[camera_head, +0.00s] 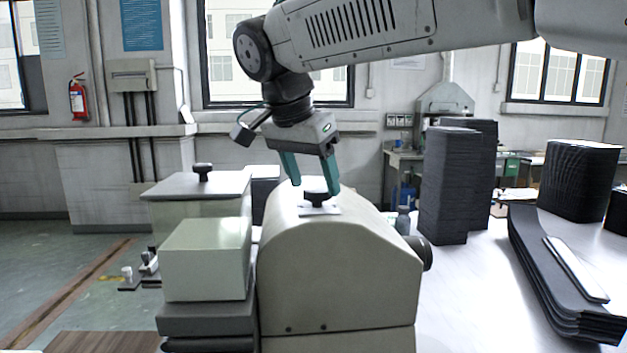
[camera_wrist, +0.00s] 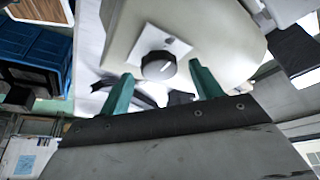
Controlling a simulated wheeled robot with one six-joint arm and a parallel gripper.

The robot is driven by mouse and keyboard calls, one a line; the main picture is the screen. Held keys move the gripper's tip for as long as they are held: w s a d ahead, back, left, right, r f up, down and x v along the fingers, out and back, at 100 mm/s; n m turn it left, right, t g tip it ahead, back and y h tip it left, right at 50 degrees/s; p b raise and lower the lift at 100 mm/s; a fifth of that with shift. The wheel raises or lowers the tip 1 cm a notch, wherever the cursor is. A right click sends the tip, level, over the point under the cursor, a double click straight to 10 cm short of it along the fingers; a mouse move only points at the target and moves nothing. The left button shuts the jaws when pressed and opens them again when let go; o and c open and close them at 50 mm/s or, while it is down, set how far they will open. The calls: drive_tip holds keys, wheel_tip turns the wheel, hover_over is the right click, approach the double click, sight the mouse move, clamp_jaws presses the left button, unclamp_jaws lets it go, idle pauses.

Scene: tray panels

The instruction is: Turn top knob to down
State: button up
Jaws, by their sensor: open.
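The top knob (camera_head: 316,197) is a black round knob on a small white plate (camera_head: 322,210), on top of a cream rounded housing (camera_head: 338,270). My gripper (camera_head: 312,189) has two teal fingers and is open just above the knob, one finger on each side. In the wrist view the gripper (camera_wrist: 160,82) shows its fingers apart, with the knob between and just beyond the tips. I cannot tell whether either finger touches the knob.
A second black knob (camera_head: 203,171) stands on a grey-topped box (camera_head: 196,187) at left. A pale box (camera_head: 206,260) sits beside the housing. Tall dark stacks (camera_head: 446,185) and curved black panels (camera_head: 560,280) stand on the white table (camera_head: 465,300) at right.

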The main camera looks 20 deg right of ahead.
drive_tip(key=shift+d+f, duration=0.25)
drive_tip(key=shift+f, duration=0.2)
drive_tip(key=c, duration=1)
drive_tip(key=shift+o, duration=0.2)
